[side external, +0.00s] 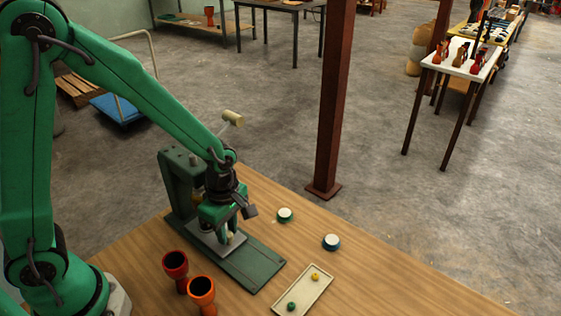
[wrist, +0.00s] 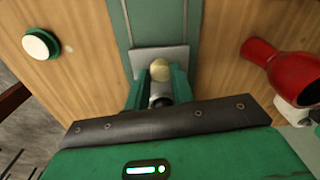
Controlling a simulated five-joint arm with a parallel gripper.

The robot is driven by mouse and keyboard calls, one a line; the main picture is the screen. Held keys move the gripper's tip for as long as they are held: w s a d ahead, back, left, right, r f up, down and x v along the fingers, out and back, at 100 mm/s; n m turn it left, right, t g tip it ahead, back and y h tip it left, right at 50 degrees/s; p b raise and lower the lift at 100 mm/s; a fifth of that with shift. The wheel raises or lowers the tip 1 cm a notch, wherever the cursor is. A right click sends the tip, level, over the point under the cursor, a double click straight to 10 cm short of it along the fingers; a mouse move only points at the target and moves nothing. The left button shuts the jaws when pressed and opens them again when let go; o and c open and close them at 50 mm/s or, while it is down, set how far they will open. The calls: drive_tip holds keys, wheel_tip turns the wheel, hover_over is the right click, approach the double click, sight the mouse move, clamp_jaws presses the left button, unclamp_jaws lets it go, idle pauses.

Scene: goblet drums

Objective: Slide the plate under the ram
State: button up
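The plate (side external: 208,243) is a flat grey metal square with a pale yellowish knob (side external: 231,237). It lies on the press's long green base (side external: 256,268), in front of the upright green press (side external: 178,182). The ram is mostly hidden behind my arm. My gripper (side external: 226,232) is low over the plate, pointing down. In the wrist view, the plate (wrist: 141,62) shows beyond my green fingers (wrist: 160,82), and the round knob (wrist: 160,70) sits between their tips. I cannot tell whether the fingers touch the knob on both sides.
A red goblet drum (side external: 175,266) and an orange one (side external: 202,290) stand at the front left. Two white-topped round pieces (side external: 285,215) (side external: 331,242) sit right of the press.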

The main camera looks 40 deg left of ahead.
drive_tip(key=o, duration=0.3)
drive_tip(key=shift+o, duration=0.2)
drive_tip(key=shift+r, duration=0.15)
drive_tip(key=shift+w+r, duration=0.2)
drive_tip(key=shift+r, duration=3.55)
drive_tip(key=shift+r, duration=0.15)
drive_tip(key=shift+r, duration=2.85)
